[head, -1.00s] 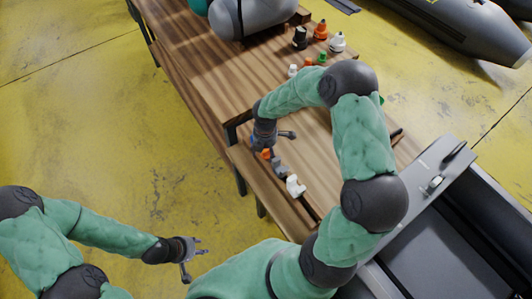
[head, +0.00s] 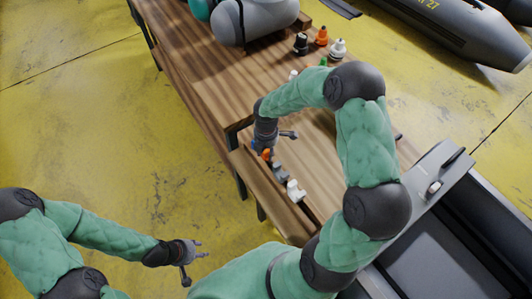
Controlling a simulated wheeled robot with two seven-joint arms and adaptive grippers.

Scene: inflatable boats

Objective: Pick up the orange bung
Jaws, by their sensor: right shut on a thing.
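The orange bung (head: 266,154) shows as a small orange patch right at the fingertips of my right gripper (head: 262,148), near the left front edge of the wooden bench. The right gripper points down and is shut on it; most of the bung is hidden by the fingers. A grey piece (head: 280,172) and a white piece (head: 295,191) stand in a row just beyond it, towards the bottom right. My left gripper (head: 199,262) is open and empty over the yellow floor, away from the bench.
The wooden bench (head: 205,75) carries a grey roll (head: 257,17) at the back. A black-topped piece (head: 301,43), an orange-topped piece (head: 321,37) and a white piece (head: 338,48) stand nearby. A grey boat (head: 450,32) lies at top right. My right arm hides part of the bench.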

